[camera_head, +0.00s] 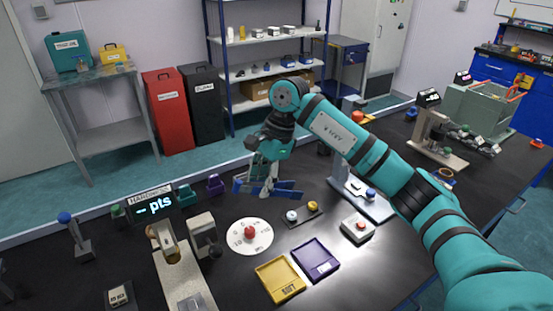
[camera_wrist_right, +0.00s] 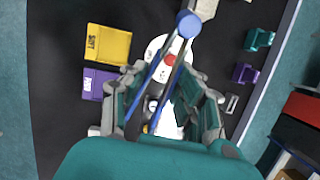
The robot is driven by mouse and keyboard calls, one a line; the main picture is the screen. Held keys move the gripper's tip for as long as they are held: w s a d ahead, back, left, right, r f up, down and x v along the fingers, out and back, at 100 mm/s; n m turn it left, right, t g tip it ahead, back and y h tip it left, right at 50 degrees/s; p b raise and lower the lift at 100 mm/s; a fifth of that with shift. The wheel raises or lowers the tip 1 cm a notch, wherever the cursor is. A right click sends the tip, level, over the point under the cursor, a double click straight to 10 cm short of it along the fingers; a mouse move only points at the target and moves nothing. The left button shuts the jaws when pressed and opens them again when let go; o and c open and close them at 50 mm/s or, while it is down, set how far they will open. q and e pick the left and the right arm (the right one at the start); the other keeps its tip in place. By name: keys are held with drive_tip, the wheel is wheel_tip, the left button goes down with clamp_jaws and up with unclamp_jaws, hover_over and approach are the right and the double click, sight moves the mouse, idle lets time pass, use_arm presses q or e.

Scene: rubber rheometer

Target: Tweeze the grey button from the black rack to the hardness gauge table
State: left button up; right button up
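The small black rack (camera_head: 301,214) lies right of centre on the dark bench. A pale grey button (camera_head: 292,215) sits at its left end and a yellow-brown button (camera_head: 312,206) at its right. My right gripper (camera_head: 265,187) points down, left of and above the rack. It holds blue tweezers (camera_head: 288,192) lying nearly level; in the right wrist view the two blue legs (camera_wrist_right: 162,72) run between its fingers, partly hiding the rack. The hardness gauge (camera_head: 178,262) stands front left with a lit display (camera_head: 152,206) showing "-- pts"; its table surface is hard to make out. My left gripper is out of view.
A yellow tray (camera_head: 281,280) and a purple tray (camera_head: 316,259) lie in front. A red-button box (camera_head: 357,228) and a press stand (camera_head: 366,203) are to the right.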

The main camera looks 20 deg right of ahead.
drive_tip(key=w+d+f+m+t+h+b, duration=0.1)
drive_tip(key=w+d+m+t, duration=0.6)
drive_tip(key=w+m, duration=0.4)
drive_tip(key=d+m, duration=0.1)
drive_tip(key=m, duration=0.2)
drive_tip(key=shift+d+f+b, duration=0.3)
drive_tip(key=shift+f+b, duration=0.05)
drive_tip(key=shift+f, duration=0.1)
wheel_tip(320, 180, down, 10)
drive_tip(key=b, duration=0.6)
drive_tip(key=shift+b, duration=0.35)
clamp_jaws()
wheel_tip(320, 180, up, 12)
drive_tip(key=p, duration=0.8)
